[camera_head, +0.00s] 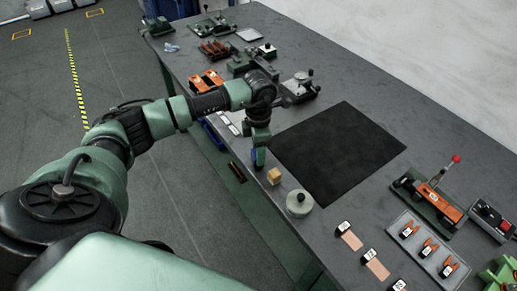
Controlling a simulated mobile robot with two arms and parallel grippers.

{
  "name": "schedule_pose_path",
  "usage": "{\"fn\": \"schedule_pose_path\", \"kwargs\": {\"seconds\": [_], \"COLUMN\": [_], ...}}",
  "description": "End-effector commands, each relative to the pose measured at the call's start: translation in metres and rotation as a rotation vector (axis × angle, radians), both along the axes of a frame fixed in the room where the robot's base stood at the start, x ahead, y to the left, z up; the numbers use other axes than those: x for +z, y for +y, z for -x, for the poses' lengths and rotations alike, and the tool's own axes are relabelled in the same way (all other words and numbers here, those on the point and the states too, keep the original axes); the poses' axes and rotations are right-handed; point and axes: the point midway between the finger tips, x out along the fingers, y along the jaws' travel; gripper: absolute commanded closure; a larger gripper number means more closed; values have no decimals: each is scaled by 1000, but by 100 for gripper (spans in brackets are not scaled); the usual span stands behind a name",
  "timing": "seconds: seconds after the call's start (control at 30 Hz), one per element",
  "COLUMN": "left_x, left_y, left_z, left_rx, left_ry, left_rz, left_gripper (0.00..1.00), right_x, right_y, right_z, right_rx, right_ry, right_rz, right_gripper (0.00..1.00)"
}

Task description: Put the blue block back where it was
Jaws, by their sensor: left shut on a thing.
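My left gripper (260,146) points down at the table's front edge, left of the black mat. It is shut on the blue block (260,157), of which only a small part shows below and between the fingers. I cannot tell whether the block touches the tabletop. A wooden cube (274,176) sits close by, just below and right of the gripper. My right gripper is not in view.
The black mat (338,150) is bare. A round pale weight (299,203) stands near the front edge. A clamp fixture (432,197) and a grey tray of clips (425,250) are at the right. Several orange and dark fixtures (206,80) stand behind the arm.

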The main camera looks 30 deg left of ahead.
Motion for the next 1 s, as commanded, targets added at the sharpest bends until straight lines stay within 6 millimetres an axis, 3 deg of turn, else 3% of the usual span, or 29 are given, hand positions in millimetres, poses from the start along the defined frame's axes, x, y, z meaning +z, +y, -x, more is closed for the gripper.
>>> {"fn": "schedule_pose_path", "kwargs": {"seconds": [0.27, 0.3, 0.37, 0.4, 0.8, 1.0], "left_x": [-4, -4, -2, -3, 4, 39], "left_y": [0, 0, 0, 0, 0, 1], "left_z": [0, 0, 0, 0, -1, -2], "left_rx": [0, 0, 0, 0, 0, 1], "left_ry": [0, 0, 0, 0, -1, -6], "left_rz": [0, 0, 0, 0, 0, -1], "left_gripper": [90, 49, 32, 30, 30, 30], "right_x": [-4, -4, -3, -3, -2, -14], "right_y": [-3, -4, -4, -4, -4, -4], "right_z": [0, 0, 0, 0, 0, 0], "right_rx": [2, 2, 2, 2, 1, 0], "right_ry": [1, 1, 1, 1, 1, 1], "right_rz": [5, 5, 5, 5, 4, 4], "right_gripper": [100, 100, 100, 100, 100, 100]}}
